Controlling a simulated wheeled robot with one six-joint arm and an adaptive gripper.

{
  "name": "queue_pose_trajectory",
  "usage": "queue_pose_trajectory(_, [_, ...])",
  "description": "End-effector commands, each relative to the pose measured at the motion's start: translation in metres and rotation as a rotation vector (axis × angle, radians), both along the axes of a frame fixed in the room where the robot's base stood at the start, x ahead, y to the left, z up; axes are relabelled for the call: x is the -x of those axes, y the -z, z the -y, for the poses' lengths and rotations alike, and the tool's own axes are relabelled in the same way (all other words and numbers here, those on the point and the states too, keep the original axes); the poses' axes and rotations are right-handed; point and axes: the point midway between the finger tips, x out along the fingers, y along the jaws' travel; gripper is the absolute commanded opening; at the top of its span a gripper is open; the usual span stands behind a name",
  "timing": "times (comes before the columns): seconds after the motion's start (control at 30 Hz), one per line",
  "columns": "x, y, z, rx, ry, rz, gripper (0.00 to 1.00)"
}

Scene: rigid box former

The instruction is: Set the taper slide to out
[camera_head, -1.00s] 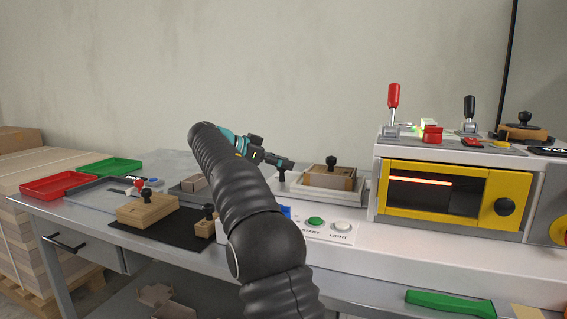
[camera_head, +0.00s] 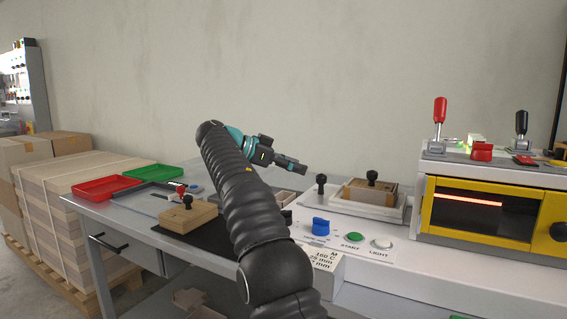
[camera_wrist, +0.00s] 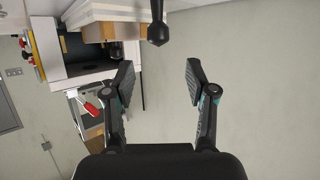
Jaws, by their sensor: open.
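No label in view reads taper slide, so I cannot tell for certain which part it is. A black knob on an upright stem (camera_head: 321,182) stands on the white machine top, left of a wooden block with a black knob (camera_head: 371,189) in a pale tray. My gripper (camera_head: 302,167) appears just left of and above the upright knob, apart from it. In the wrist view my gripper (camera_wrist: 160,78) is open with nothing between its fingers. A black knob on a stem (camera_wrist: 158,32) hangs into the top of that view, beyond the fingertips.
A blue switch (camera_head: 321,227), green START button (camera_head: 354,237) and white LIGHT button (camera_head: 382,242) sit on the front panel. A yellow-framed heater (camera_head: 480,215) and red-handled lever (camera_head: 440,115) are at right. A wooden block (camera_head: 187,216) and red tray (camera_head: 105,189) lie left.

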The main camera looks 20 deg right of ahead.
Motion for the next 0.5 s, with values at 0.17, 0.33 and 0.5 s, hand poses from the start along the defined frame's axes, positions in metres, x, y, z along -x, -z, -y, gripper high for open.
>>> queue_pose_trajectory(0.17, [-0.001,-0.007,-0.018,0.000,-0.001,0.001,0.56])
queue_pose_trajectory(0.33, [0.000,-0.011,-0.028,0.000,-0.001,0.001,0.56])
queue_pose_trajectory(0.5, [0.001,-0.013,-0.031,-0.001,0.000,0.001,0.56])
